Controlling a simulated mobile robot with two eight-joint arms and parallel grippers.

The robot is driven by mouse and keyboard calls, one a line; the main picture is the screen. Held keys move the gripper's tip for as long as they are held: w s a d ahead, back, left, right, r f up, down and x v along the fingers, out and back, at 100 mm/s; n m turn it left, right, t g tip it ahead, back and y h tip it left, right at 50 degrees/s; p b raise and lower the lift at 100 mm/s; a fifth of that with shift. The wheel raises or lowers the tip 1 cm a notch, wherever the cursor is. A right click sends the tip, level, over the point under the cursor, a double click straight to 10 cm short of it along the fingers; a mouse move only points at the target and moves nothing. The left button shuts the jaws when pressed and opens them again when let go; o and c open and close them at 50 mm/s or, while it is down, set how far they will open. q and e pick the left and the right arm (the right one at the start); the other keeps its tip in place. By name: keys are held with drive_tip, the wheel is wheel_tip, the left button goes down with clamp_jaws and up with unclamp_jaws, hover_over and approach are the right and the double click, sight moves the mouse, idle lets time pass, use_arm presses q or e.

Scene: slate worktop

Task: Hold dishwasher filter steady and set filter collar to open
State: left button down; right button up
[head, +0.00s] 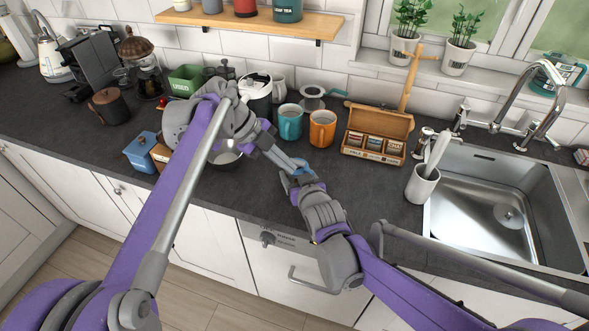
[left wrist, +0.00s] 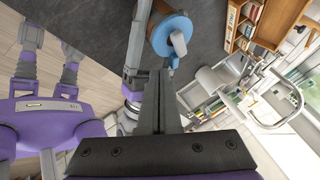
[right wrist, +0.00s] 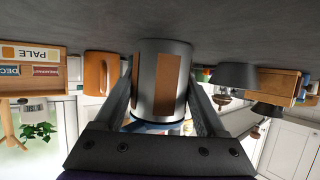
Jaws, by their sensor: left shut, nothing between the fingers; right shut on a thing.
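The dishwasher filter is a grey cylinder with copper-coloured panels, seen close up in the right wrist view (right wrist: 172,85). My right gripper (right wrist: 160,92) is shut on its body, one finger on each side. In the left wrist view the filter's blue collar (left wrist: 163,36) shows with a grey tab, above my left fingertips. My left gripper (left wrist: 165,74) is shut and empty, close to the collar; I cannot tell whether it touches. In the head view the blue collar (head: 297,167) shows small between the two grippers, the filter body mostly hidden. The collar's setting is not readable.
Behind the grippers stand a teal mug (head: 290,122), an orange mug (head: 322,129) and an open tea box (head: 376,137). A utensil pot (head: 421,184) and sink (head: 500,205) are at right. A blue box (head: 141,152) is at left. Bare worktop lies right of the filter.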

use_arm(q)
drive_tip(key=v, duration=0.6)
drive_tip(key=shift+s+r, duration=0.2)
drive_tip(key=shift+s, duration=0.05)
drive_tip(key=shift+a, duration=0.1)
use_arm(e)
drive_tip(key=o, duration=1.4)
drive_tip(key=shift+s+r, duration=0.1)
